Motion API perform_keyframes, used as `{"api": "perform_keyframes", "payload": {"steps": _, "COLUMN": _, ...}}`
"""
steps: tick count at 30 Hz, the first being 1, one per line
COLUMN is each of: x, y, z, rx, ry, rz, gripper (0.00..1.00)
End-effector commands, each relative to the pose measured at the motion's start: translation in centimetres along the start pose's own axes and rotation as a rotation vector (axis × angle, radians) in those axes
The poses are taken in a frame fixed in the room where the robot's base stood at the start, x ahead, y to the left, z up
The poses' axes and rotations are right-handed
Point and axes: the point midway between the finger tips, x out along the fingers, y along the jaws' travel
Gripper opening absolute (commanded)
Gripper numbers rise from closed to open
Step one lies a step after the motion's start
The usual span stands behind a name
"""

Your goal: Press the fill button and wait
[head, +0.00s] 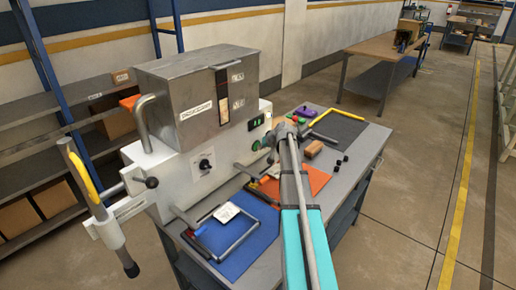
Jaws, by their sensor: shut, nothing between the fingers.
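The washer machine (185,178) is a white housing with a metal tank (195,95) on top, at the left of the workbench in the head view. A round green button (256,145) shows on the right part of its front, below a small panel with green indicators (257,121). I cannot read which button is the fill button. My gripper (267,142) is shut and empty. Its tips are at or very close to the green button; I cannot tell whether they touch it. My arm hides part of the bench behind it.
A black dial (204,164) sits on the machine's front. A lever with a yellow handle (80,170) stands at its left. Blue (243,255) and orange (318,176) mats with small parts lie on the bench.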

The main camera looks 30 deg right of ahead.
Motion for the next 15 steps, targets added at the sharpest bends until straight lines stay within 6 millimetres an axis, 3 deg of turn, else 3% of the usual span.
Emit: {"api": "perform_keyframes", "payload": {"steps": 15, "x": -1.0, "y": 0.7, "z": 0.8, "rx": 0.000, "ry": 0.000, "rz": -0.001, "gripper": 0.00}}
